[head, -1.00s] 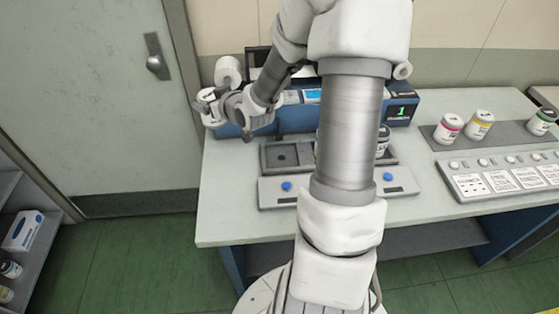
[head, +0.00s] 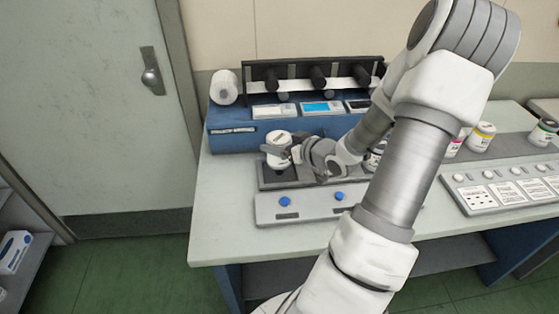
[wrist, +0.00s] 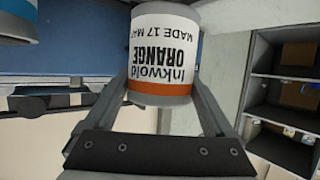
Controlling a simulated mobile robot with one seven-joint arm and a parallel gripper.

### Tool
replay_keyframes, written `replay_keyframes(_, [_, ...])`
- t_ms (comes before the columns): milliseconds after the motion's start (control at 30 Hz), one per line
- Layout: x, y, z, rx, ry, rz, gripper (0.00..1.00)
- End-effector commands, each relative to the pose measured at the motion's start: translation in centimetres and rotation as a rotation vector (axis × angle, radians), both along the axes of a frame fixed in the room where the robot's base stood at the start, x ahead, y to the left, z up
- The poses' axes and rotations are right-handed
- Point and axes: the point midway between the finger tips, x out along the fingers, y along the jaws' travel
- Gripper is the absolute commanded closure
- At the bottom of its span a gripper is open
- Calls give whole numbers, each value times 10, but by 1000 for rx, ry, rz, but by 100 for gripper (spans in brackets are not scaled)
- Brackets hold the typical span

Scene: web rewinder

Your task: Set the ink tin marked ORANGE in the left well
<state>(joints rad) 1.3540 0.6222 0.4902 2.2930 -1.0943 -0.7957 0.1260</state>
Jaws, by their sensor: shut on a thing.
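The ink tin marked ORANGE (wrist: 165,55) is white with an orange band and a grey rim. It appears upside down in the wrist view, between the two fingers of my gripper (wrist: 168,95), which is shut on it. In the head view the tin (head: 277,152) is upright at the left end of the dark well tray (head: 265,186), over or in the left well. I cannot tell whether its base touches the well. My gripper (head: 293,154) reaches it from the right. Another tin (head: 374,158) stands at the tray's right part, mostly hidden by my arm.
The blue rewinder (head: 232,138) stands behind the tray, with a white roll (head: 224,87) on its left. A panel with blue buttons (head: 310,206) lies in front. Several tins, one with a yellow band (head: 481,137), stand on the right. The table's left front is clear.

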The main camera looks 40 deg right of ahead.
Motion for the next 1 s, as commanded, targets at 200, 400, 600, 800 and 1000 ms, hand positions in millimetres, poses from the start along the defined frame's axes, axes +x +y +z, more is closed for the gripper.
replay_keyframes(200, [1, 0, -19, 0, -2, 0, 100])
replay_keyframes(400, [1, 0, -43, -1, -2, 0, 100])
replay_keyframes(600, [1, 0, -42, -3, -3, 0, 100])
replay_keyframes(800, [1, 0, -47, -2, -1, 0, 8])
replay_keyframes(1000, [1, 0, -46, -2, 0, 0, 0])
